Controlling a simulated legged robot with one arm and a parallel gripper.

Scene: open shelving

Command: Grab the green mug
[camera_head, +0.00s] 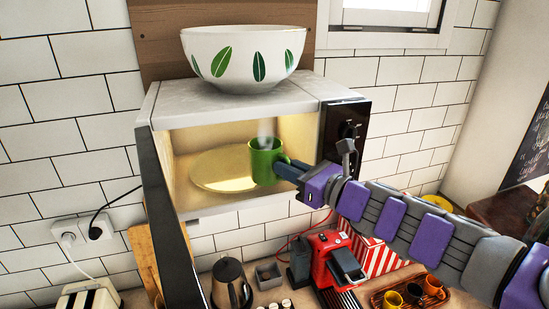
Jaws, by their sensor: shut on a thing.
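The green mug (264,163) is upright at the front of the open microwave, right of the yellowish turntable plate (222,171). Pale steam rises above it. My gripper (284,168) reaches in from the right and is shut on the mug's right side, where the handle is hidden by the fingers. I cannot tell whether the mug's base touches the microwave floor.
The microwave (224,103) has its dark door (168,225) swung open at left. A white leaf-patterned bowl (243,58) stands on top. Below are a kettle (230,286), a red coffee machine (334,262), a toaster (89,296) and a tray of small cups (411,291).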

